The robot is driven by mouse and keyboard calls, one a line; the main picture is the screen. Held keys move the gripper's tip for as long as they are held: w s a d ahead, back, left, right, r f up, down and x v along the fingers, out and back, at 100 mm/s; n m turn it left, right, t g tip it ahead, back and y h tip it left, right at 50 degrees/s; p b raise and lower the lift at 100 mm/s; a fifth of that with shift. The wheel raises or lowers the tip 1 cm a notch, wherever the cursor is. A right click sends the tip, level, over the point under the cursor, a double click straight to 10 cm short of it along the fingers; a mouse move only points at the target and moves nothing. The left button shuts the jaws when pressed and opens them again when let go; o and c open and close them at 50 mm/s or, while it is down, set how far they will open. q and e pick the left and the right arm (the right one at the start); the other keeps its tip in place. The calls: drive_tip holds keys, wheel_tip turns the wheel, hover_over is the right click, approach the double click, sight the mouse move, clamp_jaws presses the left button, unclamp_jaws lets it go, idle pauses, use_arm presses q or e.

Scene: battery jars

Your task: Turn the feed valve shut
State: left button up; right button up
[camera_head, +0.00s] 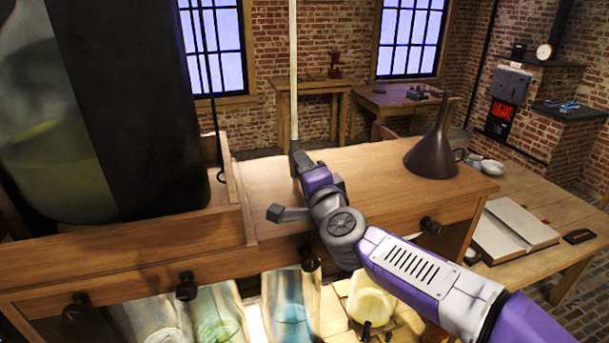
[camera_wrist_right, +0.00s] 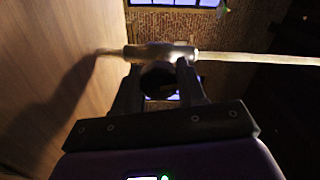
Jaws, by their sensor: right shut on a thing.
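A pale thin pipe (camera_head: 293,70) rises from the wooden bench top, and in the right wrist view it runs sideways with a thicker fitting (camera_wrist_right: 160,51) on it. My right gripper (camera_head: 297,160) is at the pipe's lower end. In the wrist view its two fingers (camera_wrist_right: 157,78) are shut on a dark rounded part beside the fitting, which I take to be the feed valve's handle (camera_wrist_right: 158,80). The fingers and shadow hide much of the valve, so its turn position cannot be told. My left gripper is not in view.
A large dark glass vessel (camera_head: 130,110) stands in a wooden surround on the left. A brown funnel (camera_head: 432,150) stands on the bench top at right. Glass jars with coloured liquid (camera_head: 292,310) stand below.

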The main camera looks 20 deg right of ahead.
drive_tip(key=shift+d+r+m+b, duration=0.15)
drive_tip(key=shift+m+b, duration=0.25)
drive_tip(key=shift+m, duration=0.8)
drive_tip(key=o, duration=1)
drive_tip(key=s, duration=0.6)
drive_tip(key=shift+s+d, duration=0.1)
drive_tip(key=shift+s, duration=0.7)
